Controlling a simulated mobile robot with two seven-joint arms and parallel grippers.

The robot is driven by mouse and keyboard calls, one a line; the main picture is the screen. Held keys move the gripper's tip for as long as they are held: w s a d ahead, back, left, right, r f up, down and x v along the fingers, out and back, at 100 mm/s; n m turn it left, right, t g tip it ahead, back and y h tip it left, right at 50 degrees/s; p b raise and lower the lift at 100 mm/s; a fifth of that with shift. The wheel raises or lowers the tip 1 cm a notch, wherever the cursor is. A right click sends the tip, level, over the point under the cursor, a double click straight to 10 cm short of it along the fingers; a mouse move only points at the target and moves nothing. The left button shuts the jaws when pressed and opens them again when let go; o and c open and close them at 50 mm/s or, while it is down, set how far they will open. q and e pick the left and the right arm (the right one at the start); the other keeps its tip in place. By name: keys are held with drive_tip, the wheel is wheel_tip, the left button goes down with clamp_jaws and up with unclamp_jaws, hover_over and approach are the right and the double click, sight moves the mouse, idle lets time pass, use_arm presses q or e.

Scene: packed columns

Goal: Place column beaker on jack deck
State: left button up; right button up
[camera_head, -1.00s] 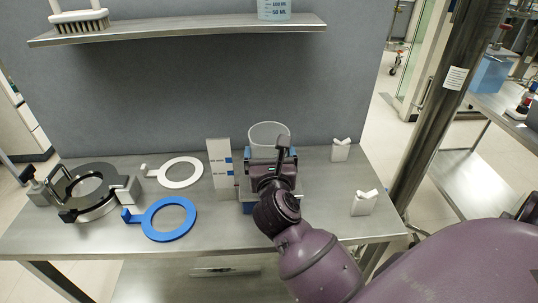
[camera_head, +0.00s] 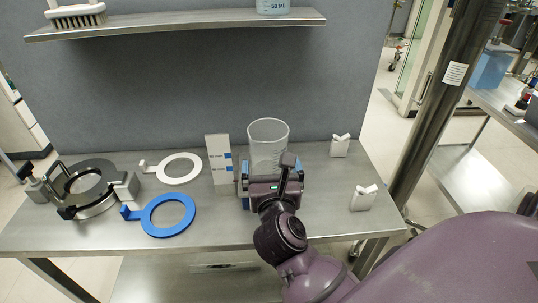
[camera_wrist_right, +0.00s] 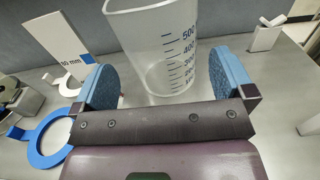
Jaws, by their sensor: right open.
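The clear beaker (camera_head: 268,135) stands upright at the back of the bench, its wide rim up. It also shows in the right wrist view (camera_wrist_right: 155,45), with a printed volume scale. My right gripper (camera_head: 272,168) is open in front of the beaker. In the wrist view its two blue-padded fingers (camera_wrist_right: 164,75) are spread on either side of the beaker's lower part, with visible gaps. The gripper and wrist hide what is under the beaker in the head view, so I cannot make out the jack deck there. My left gripper is not in view.
A white card with blue marks (camera_head: 219,160) stands close left of the gripper. A blue ring (camera_head: 148,218), a white ring (camera_head: 163,172) and a black-topped ring device (camera_head: 97,204) lie further left. Two small white holders (camera_head: 340,148) (camera_head: 362,200) stand right. A shelf (camera_head: 200,27) hangs above.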

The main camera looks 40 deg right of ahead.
drive_tip(key=shift+v, duration=2.95)
drive_tip(key=shift+d, duration=0.1)
